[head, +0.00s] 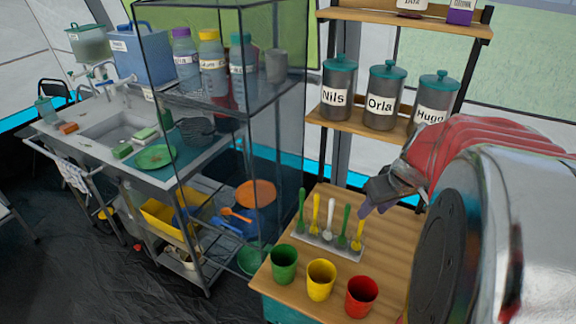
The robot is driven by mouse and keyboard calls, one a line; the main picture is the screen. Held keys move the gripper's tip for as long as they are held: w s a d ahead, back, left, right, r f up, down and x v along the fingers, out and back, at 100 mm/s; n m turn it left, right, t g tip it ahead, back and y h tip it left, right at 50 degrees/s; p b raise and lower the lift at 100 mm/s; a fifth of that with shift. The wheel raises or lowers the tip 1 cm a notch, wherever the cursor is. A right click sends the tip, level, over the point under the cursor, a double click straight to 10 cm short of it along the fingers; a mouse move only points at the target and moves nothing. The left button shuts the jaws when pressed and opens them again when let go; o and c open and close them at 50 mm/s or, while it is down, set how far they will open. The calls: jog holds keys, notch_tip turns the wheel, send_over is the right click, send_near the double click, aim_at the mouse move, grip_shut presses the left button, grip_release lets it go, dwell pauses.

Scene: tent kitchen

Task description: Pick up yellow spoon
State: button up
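Several spoons stand upright in a row in a pale holder (322,242) on the wooden table. One yellow spoon (316,212) is second from the left, and another yellow spoon (357,238) is at the right end. A white spoon and two green ones stand with them. My gripper (366,207) reaches in from the right, pointing down. Its tip is at the top of the right-end yellow spoon in the picture and covers part of its upper end. I cannot tell whether it touches the spoon or whether its fingers are open.
Green (284,266), yellow (321,281) and red (361,297) cups stand in front of the holder. A shelf with labelled jars (386,98) is behind. A transparent-sided rack (262,130) stands left of the table. A sink counter (112,128) is further left.

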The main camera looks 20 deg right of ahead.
aim_at(362, 222)
jog(key=shift+x, duration=1.9)
jog(key=shift+x, duration=2.65)
jog(key=shift+s, duration=0.15)
jog(key=shift+c, duration=0.3)
grip_shut()
